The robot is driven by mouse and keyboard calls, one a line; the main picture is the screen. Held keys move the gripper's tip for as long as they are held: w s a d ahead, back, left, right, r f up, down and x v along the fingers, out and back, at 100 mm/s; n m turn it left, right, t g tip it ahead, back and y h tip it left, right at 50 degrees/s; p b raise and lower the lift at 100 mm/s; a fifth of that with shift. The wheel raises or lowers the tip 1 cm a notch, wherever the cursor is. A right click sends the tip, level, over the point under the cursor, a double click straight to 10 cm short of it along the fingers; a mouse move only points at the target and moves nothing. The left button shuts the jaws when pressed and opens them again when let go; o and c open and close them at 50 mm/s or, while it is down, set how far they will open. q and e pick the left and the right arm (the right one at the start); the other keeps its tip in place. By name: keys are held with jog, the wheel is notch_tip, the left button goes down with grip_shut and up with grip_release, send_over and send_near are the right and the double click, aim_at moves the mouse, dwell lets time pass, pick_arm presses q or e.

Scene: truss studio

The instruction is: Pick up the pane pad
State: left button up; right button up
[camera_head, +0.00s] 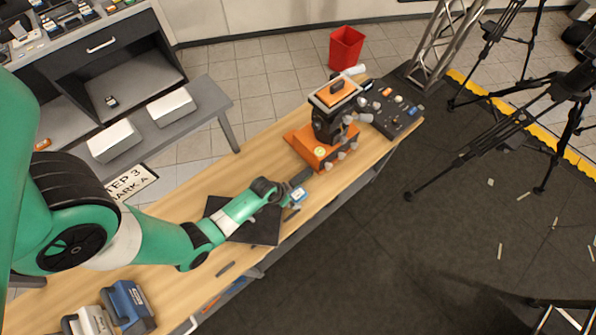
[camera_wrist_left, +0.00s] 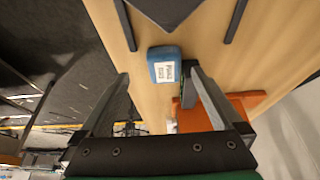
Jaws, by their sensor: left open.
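The pane pad is a small blue block with a white printed label; it shows between and just beyond my fingertips in the left wrist view (camera_wrist_left: 165,66). In the head view the pad (camera_head: 298,194) is small, near the front edge of the wooden bench. My left gripper (camera_head: 296,197) is open, with one finger on each side of the pad; its two fingers also show in the left wrist view (camera_wrist_left: 156,76). I cannot tell whether either finger touches the pad. My right gripper is in neither view.
An orange-based device (camera_head: 316,150) stands on the bench just beyond the gripper, with a black control panel (camera_head: 396,112) behind it. A dark square plate (camera_head: 262,230) lies under my left forearm. Blue and grey blocks (camera_head: 127,306) sit at the near end.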

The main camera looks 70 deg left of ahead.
aim_at(294, 197)
pick_arm(q)
jog(key=b+x, duration=0.2)
jog(key=x, duration=0.1)
jog(key=b+x, duration=0.1)
jog(key=shift+s+a+f, duration=0.15)
jog(key=shift+a+f, duration=0.05)
jog(key=shift+a, duration=0.15)
jog(key=shift+f+b, duration=0.3)
jog(key=shift+b, duration=0.1)
jog(key=shift+w, duration=0.25)
jog(key=shift+c, duration=0.2)
